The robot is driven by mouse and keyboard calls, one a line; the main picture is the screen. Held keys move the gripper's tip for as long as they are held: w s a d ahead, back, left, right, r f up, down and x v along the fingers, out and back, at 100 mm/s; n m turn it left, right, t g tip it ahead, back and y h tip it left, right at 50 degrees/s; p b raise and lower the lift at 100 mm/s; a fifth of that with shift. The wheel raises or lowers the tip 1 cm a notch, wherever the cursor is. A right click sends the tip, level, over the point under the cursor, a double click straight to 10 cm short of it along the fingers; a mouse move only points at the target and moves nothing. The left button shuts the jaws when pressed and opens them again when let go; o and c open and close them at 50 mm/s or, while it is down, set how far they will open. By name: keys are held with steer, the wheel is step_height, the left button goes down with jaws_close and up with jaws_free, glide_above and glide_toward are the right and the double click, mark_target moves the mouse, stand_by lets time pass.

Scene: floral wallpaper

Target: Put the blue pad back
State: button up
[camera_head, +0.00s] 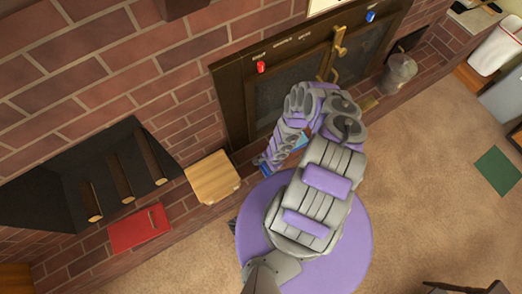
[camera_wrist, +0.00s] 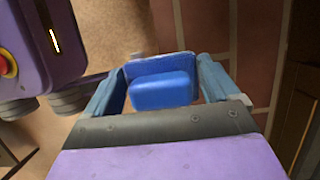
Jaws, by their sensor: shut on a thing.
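The blue pad (camera_wrist: 161,91) sits between the two blue-grey fingers of my gripper (camera_wrist: 163,72) in the wrist view. It has a thick raised block in front of a flatter blue plate. My gripper is shut on it. In the head view my gripper (camera_head: 272,160) is low by the brick hearth, right of a wooden board. My arm and hand hide most of the pad there, so its outline cannot be made out.
A wooden board (camera_head: 212,178) and a red pad (camera_head: 139,230) lie along the brick ledge. A dark log recess (camera_head: 75,190) is at left. A fireplace door (camera_head: 290,85) stands behind my arm. A metal pot (camera_head: 399,73) is right. A green pad (camera_head: 496,172) lies on open carpet.

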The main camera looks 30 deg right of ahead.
steer(key=shift+w+d+f+p, duration=0.15)
steer(key=shift+w+p, duration=0.1)
steer(key=shift+w, duration=0.6)
steer(key=shift+w+d+r+p, duration=0.1)
steer(key=shift+w+d+p, duration=0.1)
steer(key=shift+w, duration=0.6)
steer(key=shift+w+d+f, duration=0.1)
steer(key=shift+w+f, duration=0.05)
steer(key=shift+w, duration=0.5)
steer(key=shift+w+d+f, duration=0.1)
steer(key=shift+w, duration=0.5)
steer(key=shift+w+d+f+b, duration=0.2)
steer(key=shift+w+b, duration=0.35)
steer(key=shift+b, duration=0.45)
steer(key=shift+w+b, duration=0.55)
steer(key=shift+w+f+b, duration=0.15)
steer(key=shift+f+b, duration=0.05)
steer(key=shift+b, duration=0.2)
step_height(320, 180, down, 3)
steer(key=b, duration=0.3)
steer(key=o, duration=0.8)
steer(key=shift+c, duration=0.2)
